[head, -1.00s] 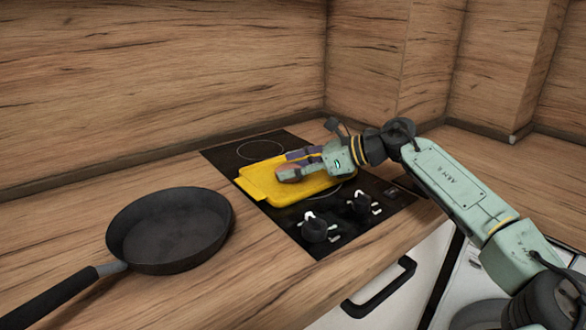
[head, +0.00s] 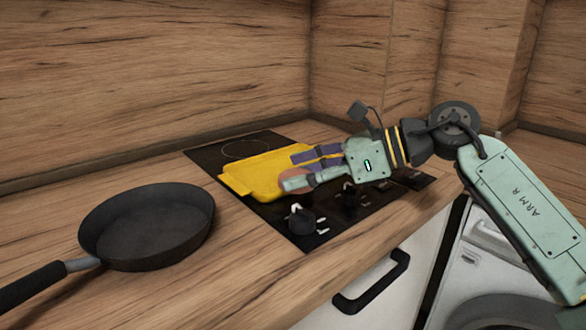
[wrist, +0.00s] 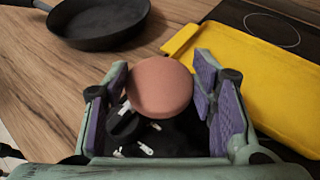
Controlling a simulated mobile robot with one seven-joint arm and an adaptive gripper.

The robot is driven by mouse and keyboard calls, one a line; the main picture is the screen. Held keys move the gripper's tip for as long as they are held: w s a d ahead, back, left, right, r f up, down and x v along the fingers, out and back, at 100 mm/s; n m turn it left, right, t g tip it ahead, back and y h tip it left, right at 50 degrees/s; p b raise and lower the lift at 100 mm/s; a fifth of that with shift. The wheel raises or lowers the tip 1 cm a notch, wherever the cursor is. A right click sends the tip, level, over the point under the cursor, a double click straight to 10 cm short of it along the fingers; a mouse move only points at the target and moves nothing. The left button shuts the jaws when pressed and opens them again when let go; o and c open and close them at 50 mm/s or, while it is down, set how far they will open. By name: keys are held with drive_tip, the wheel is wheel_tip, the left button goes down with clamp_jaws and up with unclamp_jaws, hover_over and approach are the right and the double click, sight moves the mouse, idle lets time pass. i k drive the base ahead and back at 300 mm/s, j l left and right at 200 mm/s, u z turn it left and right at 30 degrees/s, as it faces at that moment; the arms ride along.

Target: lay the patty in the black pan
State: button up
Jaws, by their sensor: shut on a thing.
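The patty (wrist: 161,87) is a round pinkish-brown disc. In the wrist view it sits between the two fingers of my gripper (wrist: 158,92), which is shut on it. In the head view the patty (head: 292,181) is partly hidden behind the finger of my gripper (head: 298,170), over the front edge of the yellow tray. The black pan (head: 146,232) stands on the wooden counter at left, empty, its handle pointing to the lower left. It also shows at the top left of the wrist view (wrist: 98,22). My gripper is to the right of the pan.
The yellow tray (head: 262,172) lies on the black cooktop (head: 213,155). Control knobs (head: 301,221) stand up along the cooktop's front, below my gripper. Bare counter (head: 240,235) lies between pan and cooktop. The wooden splashback (head: 150,80) rises behind.

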sight(153, 231)
drive_tip(key=k+l, duration=0.8)
drive_tip(key=l, duration=0.1)
